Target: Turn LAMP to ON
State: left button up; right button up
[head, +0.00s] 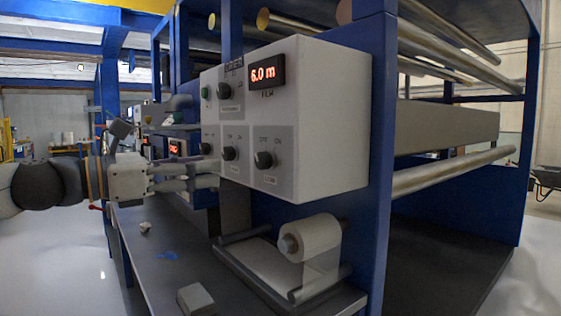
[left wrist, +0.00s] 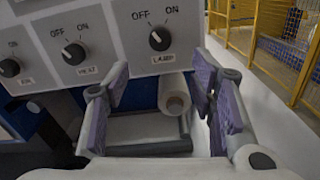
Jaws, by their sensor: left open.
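The LAMP knob (left wrist: 158,39) is a round black dial with a white mark, on a light grey panel in the left wrist view. OFF is printed at its upper left and ON at its upper right; the mark appears to point up-left, toward OFF. In the head view the LAMP knob (head: 264,160) is the rightmost of the lower row. My left gripper (head: 216,173) is open and empty, left of this knob near the box's lower edge. In the left wrist view its spread purple-padded fingers (left wrist: 162,68) stand below the knob, apart from it.
The HEAT knob (left wrist: 74,53) and another knob (left wrist: 10,67) sit left of LAMP. The control box (head: 335,125) carries a red display (head: 267,71). A white film roll (head: 318,236) hangs below the box. A blue post (head: 381,150) stands at its right.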

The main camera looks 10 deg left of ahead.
aim_at(258, 161)
pick_arm(q)
jog(key=b+x, duration=0.2)
jog(key=x, duration=0.8)
jog(key=shift+w+d+f, duration=0.15)
jog(key=shift+w+d, duration=0.35)
jog(key=c, duration=1.1)
pick_arm(e)
jog(key=s+f, duration=0.1)
jog(key=s+f+g, duration=0.1)
jog(key=s, duration=0.1)
jog(key=shift+a+f, duration=0.2)
jog(key=shift+f, duration=0.05)
